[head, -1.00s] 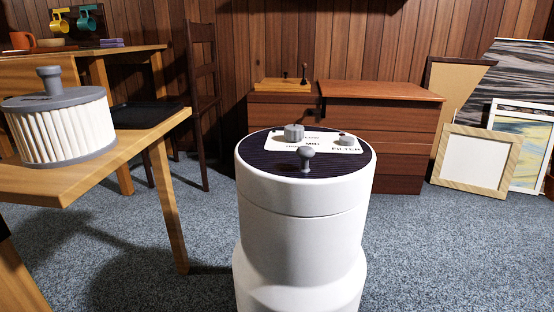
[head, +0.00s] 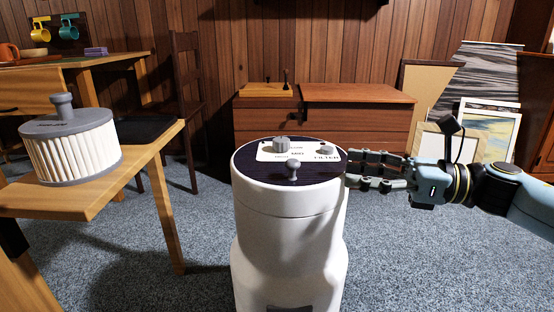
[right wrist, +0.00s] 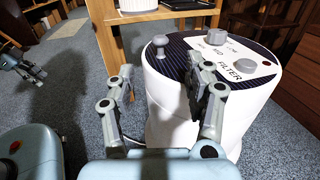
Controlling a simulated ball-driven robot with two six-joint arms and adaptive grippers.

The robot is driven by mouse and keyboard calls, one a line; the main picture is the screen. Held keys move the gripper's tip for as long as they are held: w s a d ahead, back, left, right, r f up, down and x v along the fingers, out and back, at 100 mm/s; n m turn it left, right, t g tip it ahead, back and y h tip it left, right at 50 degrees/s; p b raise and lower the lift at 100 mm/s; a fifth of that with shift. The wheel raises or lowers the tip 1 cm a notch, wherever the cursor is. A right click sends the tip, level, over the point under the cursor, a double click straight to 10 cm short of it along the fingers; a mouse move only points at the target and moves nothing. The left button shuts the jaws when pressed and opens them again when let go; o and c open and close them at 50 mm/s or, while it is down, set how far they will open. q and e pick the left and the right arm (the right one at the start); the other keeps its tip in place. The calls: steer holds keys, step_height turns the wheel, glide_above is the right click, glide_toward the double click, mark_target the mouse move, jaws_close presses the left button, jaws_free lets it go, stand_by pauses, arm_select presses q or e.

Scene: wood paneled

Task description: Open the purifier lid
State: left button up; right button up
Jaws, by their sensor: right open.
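The white purifier (head: 290,235) stands upright on the carpet, its lid a dark round top (head: 255,167) that looks shut. A grey ball-topped knob (head: 293,170) rises from the lid near its front edge; it also shows in the right wrist view (right wrist: 160,43). My right gripper (head: 353,168) is open and empty at the lid's right side, its fingers pointing left, apart from the knob. In the right wrist view its fingers (right wrist: 160,75) spread in front of the purifier. My left gripper (right wrist: 22,68) seems to show at the left edge there, too small to judge.
A ribbed filter (head: 70,148) stands on the wooden table (head: 120,185) at left. A label plate with two grey dials (head: 282,144) sits on the purifier's top. A low wooden cabinet (head: 355,115) and leaning frames (head: 485,135) are behind. Carpet is free around the purifier.

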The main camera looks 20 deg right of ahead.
mark_target(293, 160)
steer(key=b+x, duration=0.2)
steer(key=x, duration=0.9)
steer(key=shift+b, duration=0.4)
arm_select(q)
steer(key=f+t, duration=0.1)
steer(key=w+f+t, duration=0.1)
steer(key=f, duration=0.1)
steer(key=f+t, duration=0.1)
steer(key=shift+w+a+f+t, duration=0.2)
steer(key=shift+w+f+t, duration=0.05)
steer(key=shift+f+t, duration=0.1)
arm_select(e)
steer(key=shift+w+a, duration=0.2)
jaws_close()
